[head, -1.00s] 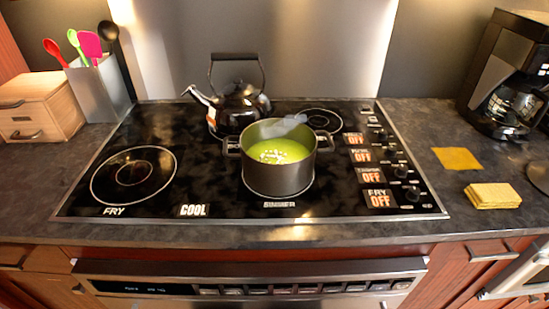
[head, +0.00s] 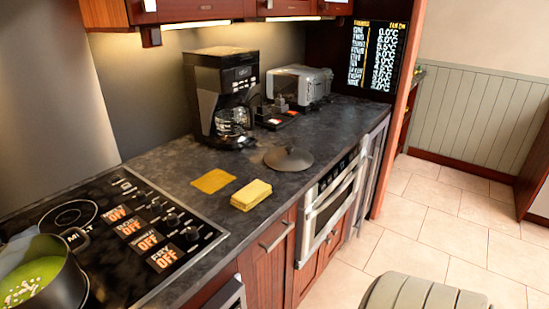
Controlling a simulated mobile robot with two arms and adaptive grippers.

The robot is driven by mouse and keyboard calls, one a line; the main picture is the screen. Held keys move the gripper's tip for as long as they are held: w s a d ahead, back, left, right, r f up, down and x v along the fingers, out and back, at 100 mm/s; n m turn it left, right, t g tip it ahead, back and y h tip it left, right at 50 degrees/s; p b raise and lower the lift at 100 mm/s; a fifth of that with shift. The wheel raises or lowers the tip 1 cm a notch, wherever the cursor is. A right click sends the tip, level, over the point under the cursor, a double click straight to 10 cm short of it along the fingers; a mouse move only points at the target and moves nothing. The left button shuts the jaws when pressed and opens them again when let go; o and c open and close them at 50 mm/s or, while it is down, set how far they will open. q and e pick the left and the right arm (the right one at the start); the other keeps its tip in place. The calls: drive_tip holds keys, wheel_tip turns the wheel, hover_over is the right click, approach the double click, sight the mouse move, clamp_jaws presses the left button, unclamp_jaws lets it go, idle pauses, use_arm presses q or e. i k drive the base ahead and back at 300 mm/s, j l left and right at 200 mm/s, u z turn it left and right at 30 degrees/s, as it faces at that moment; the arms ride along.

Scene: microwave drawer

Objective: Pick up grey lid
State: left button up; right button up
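The grey pot (head: 50,275) with green soup is partly in view at the lower left, on the stove. Neither of my grippers shows in the head view.
The coffee maker (head: 222,97) and a silver toaster (head: 300,86) stand behind the lid. A yellow cloth (head: 213,181) and stacked sponges (head: 251,195) lie left of it. A built-in oven (head: 333,205) is below the counter. Tiled floor (head: 425,215) is open at right.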

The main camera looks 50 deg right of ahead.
sight(287, 159)
drive_tip(key=l, duration=0.95)
drive_tip(key=i+l, duration=0.1)
drive_tip(key=l, duration=0.85)
